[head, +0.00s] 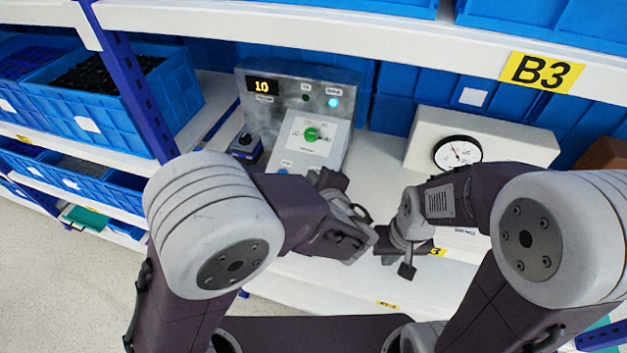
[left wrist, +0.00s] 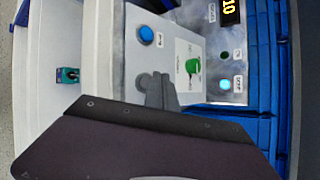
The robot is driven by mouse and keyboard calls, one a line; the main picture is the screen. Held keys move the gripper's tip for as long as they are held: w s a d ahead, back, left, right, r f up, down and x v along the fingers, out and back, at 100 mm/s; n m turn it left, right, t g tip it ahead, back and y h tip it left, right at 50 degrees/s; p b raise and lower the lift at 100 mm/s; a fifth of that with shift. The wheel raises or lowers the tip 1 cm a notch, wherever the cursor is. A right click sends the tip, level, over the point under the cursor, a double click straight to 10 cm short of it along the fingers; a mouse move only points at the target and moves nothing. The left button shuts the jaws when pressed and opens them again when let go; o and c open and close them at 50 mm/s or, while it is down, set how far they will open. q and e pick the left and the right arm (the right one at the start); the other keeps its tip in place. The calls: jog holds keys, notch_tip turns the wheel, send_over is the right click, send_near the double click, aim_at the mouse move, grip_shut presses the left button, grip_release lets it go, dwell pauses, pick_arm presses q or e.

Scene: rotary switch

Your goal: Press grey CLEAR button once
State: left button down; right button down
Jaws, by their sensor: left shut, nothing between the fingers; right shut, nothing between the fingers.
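The grey button (left wrist: 143,82) shows in the left wrist view on the pale lower face of the control box, partly behind my left gripper (left wrist: 160,88). The gripper's shut, empty fingertips overlap the button's edge in that view; I cannot tell whether they touch it. In the head view my left gripper (head: 326,179) is at the box's lower right, and the arm hides the grey button there. The control box (head: 290,85) has a lit display reading 10 (head: 263,87), a green knob (head: 312,134) and a blue button (head: 283,171). My right gripper (head: 407,268) is shut and empty, lower right of the box.
A white box with a round dial gauge (head: 457,152) stands right of the control box. A small dark device (head: 246,146) is on its left. Blue bins (head: 110,100) fill the shelves at left and behind. A shelf beam with a yellow B3 label (head: 541,71) crosses above.

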pick_arm(q)
jog(key=shift+f, duration=0.1)
dwell(0.7)
jog(key=shift+w+f+b, duration=0.15)
jog(key=shift+f+b, duration=0.15)
jog(key=shift+b, duration=0.35)
jog(key=shift+w+d+f+b, duration=0.1)
jog(key=shift+w+f+b, duration=0.05)
jog(key=shift+f+b, duration=0.4)
dwell(0.4)
jog(key=shift+r, duration=0.25)
jog(key=shift+s+r+p, duration=0.3)
jog(key=shift+r+p, duration=0.1)
jog(key=shift+r, duration=0.3)
jog(key=shift+r, duration=0.1)
jog(key=shift+s+r+p, duration=0.1)
jog(key=shift+r+p, duration=0.25)
jog(key=r, duration=0.1)
jog(key=s+r+p, duration=0.1)
jog(key=r+p, duration=0.1)
jog(key=shift+s+a+r, duration=0.3)
jog(key=shift+a+r, duration=0.05)
jog(key=shift+a, duration=0.05)
